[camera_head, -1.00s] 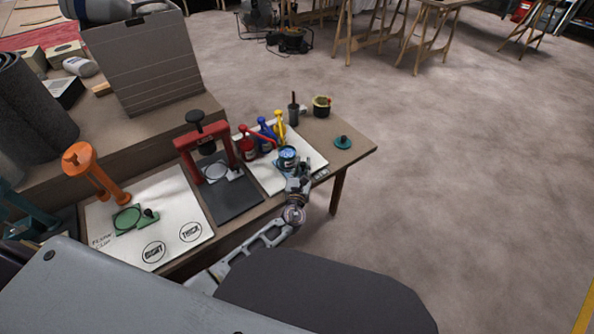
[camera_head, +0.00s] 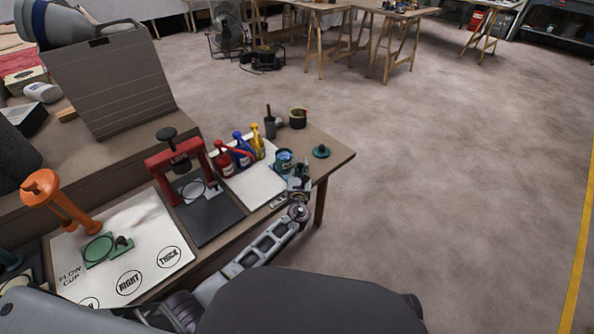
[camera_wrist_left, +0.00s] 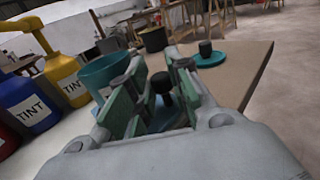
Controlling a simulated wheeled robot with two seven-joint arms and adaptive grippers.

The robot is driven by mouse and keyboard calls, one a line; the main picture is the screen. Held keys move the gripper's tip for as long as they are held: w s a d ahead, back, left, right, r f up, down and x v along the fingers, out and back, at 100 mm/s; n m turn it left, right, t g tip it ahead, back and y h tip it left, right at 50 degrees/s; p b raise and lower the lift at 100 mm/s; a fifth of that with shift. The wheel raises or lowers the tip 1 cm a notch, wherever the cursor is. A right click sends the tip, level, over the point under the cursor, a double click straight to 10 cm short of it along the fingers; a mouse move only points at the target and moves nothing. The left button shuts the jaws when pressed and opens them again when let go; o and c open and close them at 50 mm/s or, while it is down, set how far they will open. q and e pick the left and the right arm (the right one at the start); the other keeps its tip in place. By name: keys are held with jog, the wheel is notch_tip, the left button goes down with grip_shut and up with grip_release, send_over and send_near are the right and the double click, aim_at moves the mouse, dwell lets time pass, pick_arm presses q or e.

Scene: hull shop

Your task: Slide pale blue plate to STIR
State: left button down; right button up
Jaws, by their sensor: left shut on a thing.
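My left gripper (camera_head: 299,181) is at the right end of the bench, just in front of the teal can (camera_head: 284,160). In the left wrist view my left gripper (camera_wrist_left: 158,85) has its green-padded fingers closed around a black knob (camera_wrist_left: 162,88). The knob stands on a blue plate (camera_wrist_left: 164,119), partly hidden between the fingers; it looks like the pale blue plate. The teal can (camera_wrist_left: 107,72) is close to the left finger. I cannot read a STIR mark; the gripper and arm cover part of the bench there. My right gripper is out of view.
Red, blue and yellow tint bottles (camera_head: 240,152) stand left of the can. A teal lid with a dark knob (camera_head: 320,151) lies near the bench's right edge. A red press (camera_head: 180,165) and a white board with a green plate (camera_head: 108,250) are further left. Open floor lies right.

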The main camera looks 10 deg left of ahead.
pick_arm(q)
jog(key=shift+r, duration=0.15)
jog(key=c, duration=1.6)
grip_release()
jog(key=shift+w, duration=0.1)
jog(key=shift+c, duration=0.2)
jog(key=shift+o, duration=0.2)
jog(key=shift+w+d, duration=0.15)
jog(key=shift+s, duration=0.25)
jog(key=shift+s+d, duration=0.25)
jog(key=shift+s, duration=1.5)
jog(key=shift+s+d, duration=0.2)
jog(key=shift+s, duration=1.55)
